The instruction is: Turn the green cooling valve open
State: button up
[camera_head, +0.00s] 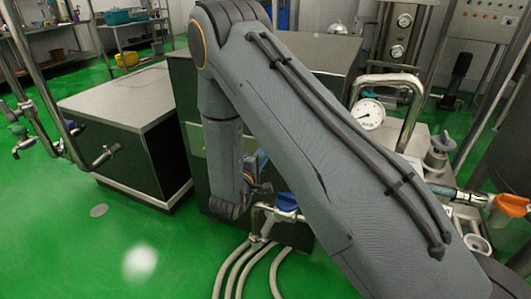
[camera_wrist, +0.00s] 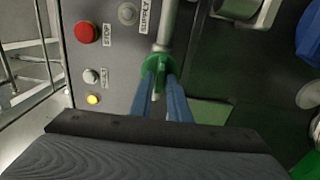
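The green valve handle (camera_wrist: 156,72) shows in the upper middle of the wrist view, on a metal pipe (camera_wrist: 166,28) that comes down from the top edge. The two blue fingers of my gripper (camera_wrist: 161,92) reach up to it, one on each side. They stand apart with green between them near the tips. I cannot tell whether they press on the handle or only straddle it.
A grey panel with a red STOP button (camera_wrist: 86,32) and a yellow button (camera_wrist: 93,99) lies just left of the valve. In the head view, a blue-handled valve (camera_head: 286,202) with hoses stands beside my forearm. A grey-topped cabinet (camera_head: 125,100) stands left. Green floor is clear at lower left.

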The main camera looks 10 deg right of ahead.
jog(key=shift+o, duration=1.1)
jog(key=v, duration=0.8)
jog(key=shift+b, duration=0.45)
jog(key=shift+w, duration=0.1)
